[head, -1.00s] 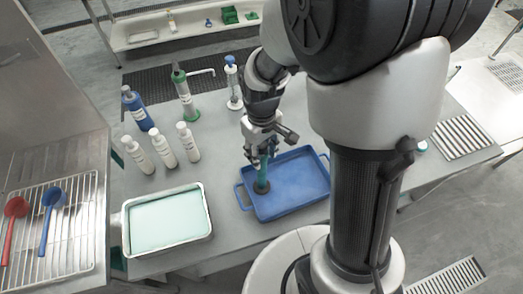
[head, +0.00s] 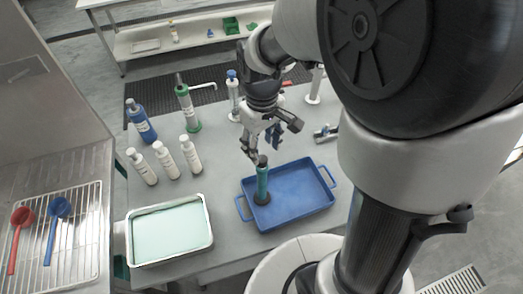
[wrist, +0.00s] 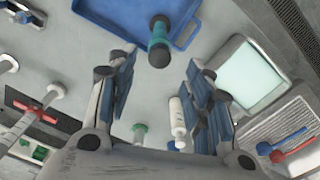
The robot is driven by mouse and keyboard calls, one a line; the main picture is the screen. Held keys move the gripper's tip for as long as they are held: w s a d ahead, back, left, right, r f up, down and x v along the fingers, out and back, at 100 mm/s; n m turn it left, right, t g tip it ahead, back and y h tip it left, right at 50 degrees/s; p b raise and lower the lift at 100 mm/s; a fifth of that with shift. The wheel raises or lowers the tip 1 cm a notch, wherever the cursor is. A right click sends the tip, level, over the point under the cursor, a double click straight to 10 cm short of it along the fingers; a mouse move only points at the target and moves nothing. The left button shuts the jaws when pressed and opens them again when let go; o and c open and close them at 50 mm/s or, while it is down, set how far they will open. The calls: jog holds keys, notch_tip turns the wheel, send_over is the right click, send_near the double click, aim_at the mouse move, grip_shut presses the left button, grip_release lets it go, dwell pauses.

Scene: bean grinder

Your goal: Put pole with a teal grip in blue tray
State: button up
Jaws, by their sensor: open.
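The pole with a teal grip (head: 262,182) stands upright on its dark round base inside the blue tray (head: 305,208), near the tray's left end. In the wrist view the pole (wrist: 159,42) shows beyond my fingers, with the blue tray (wrist: 112,17) around it. My gripper (head: 265,146) is open and empty. It is above and just behind the pole, apart from it. In the wrist view the fingers of my gripper (wrist: 160,95) are spread wide with nothing between them that they touch.
A white tray with pale green content (head: 170,232) lies left of the blue tray. Several bottles, including a blue one (head: 140,120) and a green one (head: 187,102), stand behind it. A rack with red and blue scoops (head: 58,235) is at far left.

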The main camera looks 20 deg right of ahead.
notch_tip(320, 180, up, 2)
jog(key=shift+r, duration=0.1)
jog(key=s+r+m+t, duration=0.2)
jog(key=s+r, duration=0.3)
jog(key=s, duration=0.2)
jog(key=s+d+r+m+t, duration=0.1)
jog(key=s+r+m+t, duration=0.1)
jog(key=s+r, duration=0.3)
jog(key=s, duration=0.3)
jog(key=shift+r+t, duration=0.3)
jog(key=shift+r, duration=0.1)
